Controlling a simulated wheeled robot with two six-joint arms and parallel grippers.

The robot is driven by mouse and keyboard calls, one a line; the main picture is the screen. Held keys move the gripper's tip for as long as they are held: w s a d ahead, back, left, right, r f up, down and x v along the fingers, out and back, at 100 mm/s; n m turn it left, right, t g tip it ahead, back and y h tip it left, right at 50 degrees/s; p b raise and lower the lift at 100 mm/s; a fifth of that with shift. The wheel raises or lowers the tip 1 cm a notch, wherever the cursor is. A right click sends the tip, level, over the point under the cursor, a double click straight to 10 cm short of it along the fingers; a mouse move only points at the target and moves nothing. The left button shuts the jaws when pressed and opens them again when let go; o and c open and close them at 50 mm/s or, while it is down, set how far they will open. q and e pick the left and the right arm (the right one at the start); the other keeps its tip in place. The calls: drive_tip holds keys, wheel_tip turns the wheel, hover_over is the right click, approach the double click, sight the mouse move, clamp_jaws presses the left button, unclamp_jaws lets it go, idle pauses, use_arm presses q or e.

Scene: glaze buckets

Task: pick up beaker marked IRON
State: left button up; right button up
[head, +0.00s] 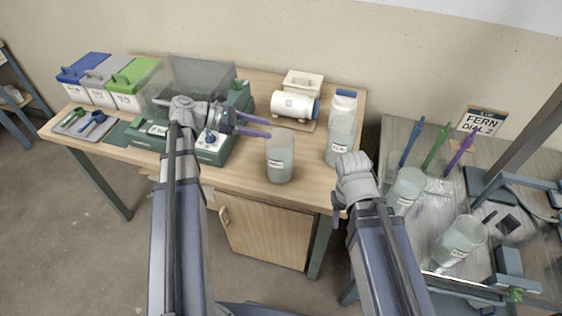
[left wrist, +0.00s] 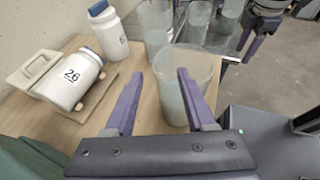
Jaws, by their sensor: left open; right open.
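A clear beaker with pale contents and a small label (head: 280,158) stands upright near the front edge of the wooden table. A second labelled beaker (head: 340,142) stands to its right, farther back. I cannot read IRON on either label. My left gripper (head: 269,128) is open and empty, its fingertips close to the nearer beaker's left side. In the left wrist view the nearer beaker (left wrist: 200,65) is beyond and to the right of the jaws, with one finger overlapping it. Contact is unclear. My right gripper (head: 339,206) is open, low at the table's right corner.
A white jar (head: 295,105) lies on a wooden stand behind the beaker; another jar (head: 344,99) stands right of it. A green scale (head: 213,147) with a clear cover is at left. The right bench holds two more beakers (head: 405,190) (head: 459,242) and coloured tools.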

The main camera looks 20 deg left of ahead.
sight(285, 133)
use_arm(q)
drive_tip(key=shift+b+x, duration=0.85)
drive_tip(key=shift+x, duration=1.4)
drive_tip(key=shift+w+d+f, duration=0.1)
drive_tip(key=shift+d+f, duration=0.1)
drive_tip(key=shift+d, duration=0.2)
drive_tip(key=shift+c, duration=0.2)
clamp_jaws()
